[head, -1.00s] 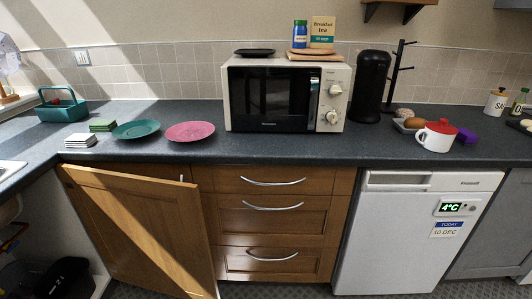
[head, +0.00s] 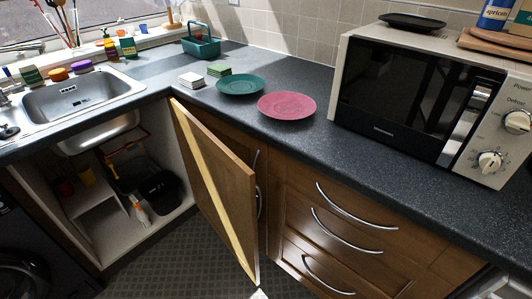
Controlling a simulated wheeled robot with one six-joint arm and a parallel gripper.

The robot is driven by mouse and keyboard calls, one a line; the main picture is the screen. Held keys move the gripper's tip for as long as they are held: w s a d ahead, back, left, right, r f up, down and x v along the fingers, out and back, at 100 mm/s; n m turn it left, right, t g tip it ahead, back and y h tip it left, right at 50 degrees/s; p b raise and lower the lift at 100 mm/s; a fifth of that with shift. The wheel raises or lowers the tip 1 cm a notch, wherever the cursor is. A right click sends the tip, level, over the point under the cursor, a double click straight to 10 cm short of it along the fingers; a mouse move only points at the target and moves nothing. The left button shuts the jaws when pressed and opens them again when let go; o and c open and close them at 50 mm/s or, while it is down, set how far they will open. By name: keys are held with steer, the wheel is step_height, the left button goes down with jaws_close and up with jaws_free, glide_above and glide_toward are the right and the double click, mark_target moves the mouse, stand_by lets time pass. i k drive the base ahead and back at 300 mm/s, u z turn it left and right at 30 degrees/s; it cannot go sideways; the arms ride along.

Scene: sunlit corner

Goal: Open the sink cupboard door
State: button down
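The wooden sink cupboard door (head: 215,180) stands wide open in the head view, swung out from the right side of the cupboard opening. The sink cupboard (head: 165,222) is open below the sink (head: 85,95), with its inside plainly visible. Inside are a white shelf (head: 92,200), a dark bin or tub (head: 160,190), a spray bottle (head: 140,211) and small red and yellow items. Curved metal handles show just behind the door's free edge; I cannot tell which belongs to the door. My gripper is not in view.
A drawer unit (head: 335,222) with curved handles stands right of the door. The dark worktop (head: 240,110) holds a teal plate (head: 241,85), a pink plate (head: 286,105) and a microwave (head: 420,95). A dark appliance (head: 35,255) is at lower left. The floor (head: 180,265) before the cupboard is clear.

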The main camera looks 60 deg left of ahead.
mark_target(224, 187)
steer(key=u, duration=0.55)
steer(key=i, duration=0.75)
steer(key=u, duration=1.4)
steer(key=i, duration=0.45)
steer(key=u, duration=0.3)
